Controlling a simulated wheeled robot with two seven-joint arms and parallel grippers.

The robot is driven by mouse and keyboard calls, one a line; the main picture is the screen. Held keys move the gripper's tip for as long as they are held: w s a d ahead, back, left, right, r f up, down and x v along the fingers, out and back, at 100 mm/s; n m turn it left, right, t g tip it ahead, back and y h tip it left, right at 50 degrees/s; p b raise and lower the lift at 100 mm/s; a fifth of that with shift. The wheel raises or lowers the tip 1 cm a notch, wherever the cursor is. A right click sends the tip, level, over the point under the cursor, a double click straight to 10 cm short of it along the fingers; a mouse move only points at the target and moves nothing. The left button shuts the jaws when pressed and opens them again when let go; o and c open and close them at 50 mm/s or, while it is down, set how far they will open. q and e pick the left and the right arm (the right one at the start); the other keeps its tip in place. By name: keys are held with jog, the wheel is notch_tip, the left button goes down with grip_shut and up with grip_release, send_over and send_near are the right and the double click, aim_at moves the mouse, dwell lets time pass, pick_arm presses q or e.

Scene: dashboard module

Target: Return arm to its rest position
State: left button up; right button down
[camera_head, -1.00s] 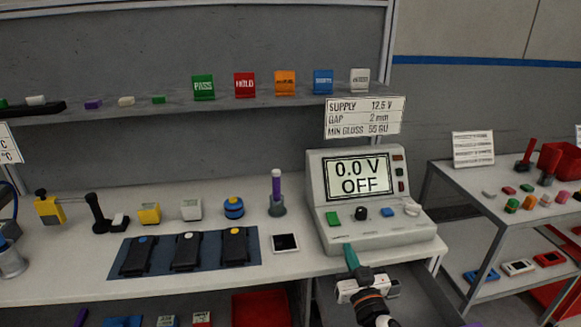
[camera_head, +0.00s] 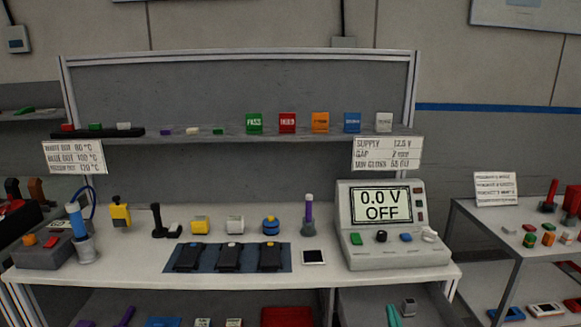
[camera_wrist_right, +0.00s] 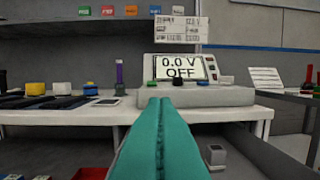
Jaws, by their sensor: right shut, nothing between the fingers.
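My right gripper (camera_head: 393,314) shows only as teal fingertips at the bottom edge of the head view, below the bench front. In the right wrist view its two teal fingers (camera_wrist_right: 160,103) lie pressed together with nothing between them, pointing toward the bench. The power supply (camera_head: 390,257) stands at the right end of the bench, and its screen (camera_head: 382,205) reads "0.0 V OFF". It also shows beyond the fingertips in the right wrist view (camera_wrist_right: 215,97). My left gripper is not in view.
The bench top (camera_head: 140,266) holds a blue mat (camera_head: 178,268) with several black modules, small blocks and a tube in a stand (camera_head: 308,225). A shelf above carries coloured cards. A side table (camera_head: 490,225) stands at right. An open drawer (camera_wrist_right: 262,155) lies below the bench.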

jog(key=shift+s+d+f+m+g+h, duration=0.2)
jog(key=shift+d+f+g+h, duration=0.1)
jog(key=shift+f, duration=0.15)
jog(key=shift+s+d+f+m+g+h, duration=0.1)
jog(key=shift+d+f+m+g+h, duration=0.15)
jog(key=shift+f, duration=0.2)
jog(key=s+f, duration=0.1)
jog(key=s+d+g+h, duration=0.1)
jog(key=s, duration=0.1)
jog(key=s+d+f+m+g, duration=0.1)
jog(key=shift+s+f+h, duration=0.15)
jog(key=shift+f+h, duration=0.1)
jog(key=shift+f, duration=0.05)
jog(key=s+a+f+n+g+y, duration=0.1)
jog(key=s+a+f+g, duration=0.2)
jog(key=s, duration=0.6)
jog(key=s+f+n+g+y, duration=0.1)
jog(key=s+f+n+g, duration=0.15)
jog(key=s+g, duration=0.5)
jog(key=s+a+f+n+g+y, duration=0.15)
jog(key=s+f, duration=0.25)
jog(key=s, duration=0.6)
notch_tip(320, 180, down, 24)
jog(key=s+g, duration=0.1)
jog(key=g, duration=0.1)
jog(key=s+d+f+g, duration=0.1)
jog(key=s+d+f, duration=0.1)
jog(key=s+f, duration=1.5)
jog(key=shift+d, duration=0.35)
